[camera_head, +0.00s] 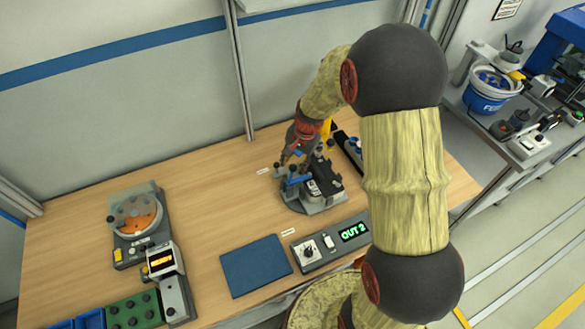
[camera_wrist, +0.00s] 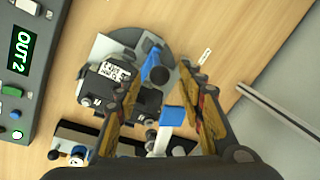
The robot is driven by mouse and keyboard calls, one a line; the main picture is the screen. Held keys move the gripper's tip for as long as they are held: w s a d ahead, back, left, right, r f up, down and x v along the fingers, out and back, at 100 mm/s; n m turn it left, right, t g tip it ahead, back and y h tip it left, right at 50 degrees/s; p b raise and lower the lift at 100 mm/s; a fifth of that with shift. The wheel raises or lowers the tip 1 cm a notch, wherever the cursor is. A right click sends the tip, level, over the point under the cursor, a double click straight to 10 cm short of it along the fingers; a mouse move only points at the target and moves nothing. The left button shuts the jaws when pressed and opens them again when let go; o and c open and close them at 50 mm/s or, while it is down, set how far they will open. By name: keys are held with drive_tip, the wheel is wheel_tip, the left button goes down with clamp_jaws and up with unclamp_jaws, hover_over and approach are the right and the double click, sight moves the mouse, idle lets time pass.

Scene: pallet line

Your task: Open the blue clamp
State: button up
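The blue clamp (camera_head: 291,183) sits on a dark round-based fixture (camera_head: 311,205) on the wooden bench. In the wrist view a blue lever with a dark knob (camera_wrist: 155,68) shows between my fingertips, and a second blue piece (camera_wrist: 173,116) lies nearer to the camera. My gripper (camera_wrist: 160,76) is open, with its two fingers apart on either side of the blue lever. I see no clear contact. In the head view my gripper (camera_head: 291,157) is just above the clamp, partly hidden by my arm. A white-labelled block (camera_wrist: 110,74) sits in the fixture.
A grey panel with a green "OUT 2" display (camera_head: 353,232) stands in front of the fixture. A dark blue mat (camera_head: 256,266) lies left of it. A device with an orange dial (camera_head: 137,217) stands further left. A post (camera_head: 240,75) rises behind the bench. The bench between is clear.

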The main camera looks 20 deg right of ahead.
sight(293, 166)
drive_tip(key=shift+w+a+f, duration=0.1)
drive_tip(key=shift+w+f, duration=0.05)
drive_tip(key=shift+f, duration=0.75)
drive_tip(key=shift+w+a+f, duration=0.1)
drive_tip(key=shift+w+f, duration=0.05)
drive_tip(key=shift+f, duration=0.7)
drive_tip(key=shift+c, duration=0.5)
clamp_jaws()
